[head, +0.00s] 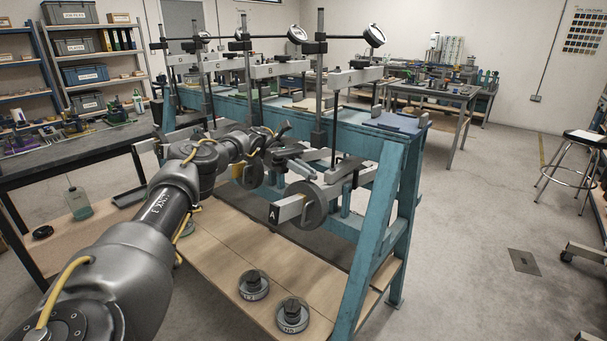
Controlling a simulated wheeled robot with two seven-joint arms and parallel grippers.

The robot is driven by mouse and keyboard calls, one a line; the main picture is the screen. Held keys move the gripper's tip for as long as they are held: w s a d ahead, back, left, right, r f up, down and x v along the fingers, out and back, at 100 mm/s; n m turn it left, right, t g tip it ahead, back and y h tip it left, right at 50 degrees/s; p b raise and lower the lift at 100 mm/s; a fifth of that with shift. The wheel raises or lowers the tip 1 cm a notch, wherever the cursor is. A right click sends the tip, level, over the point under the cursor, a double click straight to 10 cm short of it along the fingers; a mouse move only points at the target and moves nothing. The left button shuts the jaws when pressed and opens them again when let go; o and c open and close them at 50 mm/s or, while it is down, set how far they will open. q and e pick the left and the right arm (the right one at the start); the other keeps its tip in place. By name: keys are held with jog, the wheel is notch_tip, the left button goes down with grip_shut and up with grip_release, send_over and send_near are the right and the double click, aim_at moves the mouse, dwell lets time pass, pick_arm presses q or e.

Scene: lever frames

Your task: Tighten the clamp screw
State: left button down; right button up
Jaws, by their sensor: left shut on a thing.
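My left gripper (282,141) is at the end of my long dark arm, at the near side of the blue lever frame (377,200). It is shut on a small part there, which I take to be the clamp screw; the fingers and wrist mostly hide it. Just below and to the right, a grey lever bar with an end block marked A (289,209) carries a round grey disc weight (313,208). A second disc with a yellow part (250,174) hangs farther left, partly behind my arm. My right gripper is out of view.
Two loose round weights (253,285) (291,315) lie on the wooden lower shelf (225,270). Upright posts with dial gauges (374,36) rise from the frame's top. A dark workbench (70,150) stands left. The floor at right is mostly clear, with a stool (580,150).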

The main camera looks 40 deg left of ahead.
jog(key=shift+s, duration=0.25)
pick_arm(q)
jog(key=c, duration=1.4)
grip_release()
jog(key=shift+d, duration=0.1)
jog(key=shift+c, duration=0.2)
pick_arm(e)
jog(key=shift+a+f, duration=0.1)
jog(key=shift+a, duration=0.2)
pick_arm(q)
jog(key=shift+r, duration=0.1)
